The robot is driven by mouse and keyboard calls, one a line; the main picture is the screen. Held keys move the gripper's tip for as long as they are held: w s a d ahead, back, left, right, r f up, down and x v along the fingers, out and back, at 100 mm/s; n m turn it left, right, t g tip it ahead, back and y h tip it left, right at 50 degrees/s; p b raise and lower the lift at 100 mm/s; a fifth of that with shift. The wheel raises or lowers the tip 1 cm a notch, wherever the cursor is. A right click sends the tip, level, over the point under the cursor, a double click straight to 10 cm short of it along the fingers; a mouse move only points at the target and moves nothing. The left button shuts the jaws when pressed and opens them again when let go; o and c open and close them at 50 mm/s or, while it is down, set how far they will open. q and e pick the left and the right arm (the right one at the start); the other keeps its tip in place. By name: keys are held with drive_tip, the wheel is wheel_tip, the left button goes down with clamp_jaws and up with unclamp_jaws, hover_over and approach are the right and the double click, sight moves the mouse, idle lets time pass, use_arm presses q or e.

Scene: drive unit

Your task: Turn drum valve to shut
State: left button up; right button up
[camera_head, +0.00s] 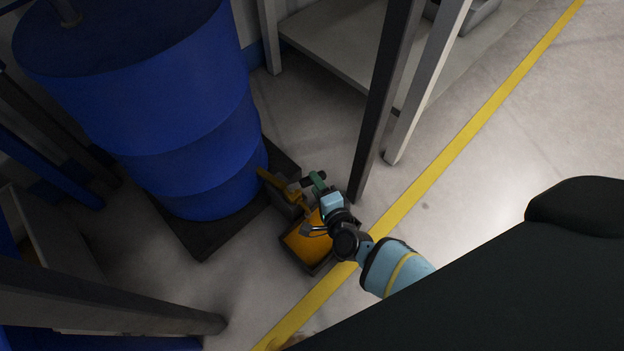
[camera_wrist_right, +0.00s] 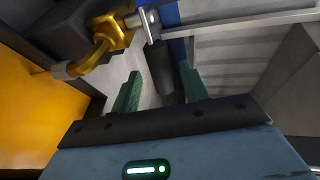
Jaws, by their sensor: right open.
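The blue drum (camera_head: 190,120) stands upright at the left in the head view. A yellow-brass valve (camera_head: 272,181) sticks out low on its side. In the right wrist view the valve body (camera_wrist_right: 108,35) is at the upper left, with a silver lever plate (camera_wrist_right: 149,24) and a black handle grip (camera_wrist_right: 159,68). My right gripper (camera_head: 315,182) is beside the valve. Its green fingers (camera_wrist_right: 160,86) are open, one on each side of the black grip in the picture. I cannot tell whether they touch it. My left gripper is not in view.
A dark-rimmed tray with an orange inside (camera_head: 304,242) lies on the floor below my right wrist. The drum stands on a dark base (camera_head: 203,236). A dark post (camera_head: 385,95) rises close to the gripper. A grey shelf (camera_head: 335,45) is behind.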

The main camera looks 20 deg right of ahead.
drive_tip(key=shift+b+x, duration=0.65)
drive_tip(key=shift+x, duration=0.9)
clamp_jaws()
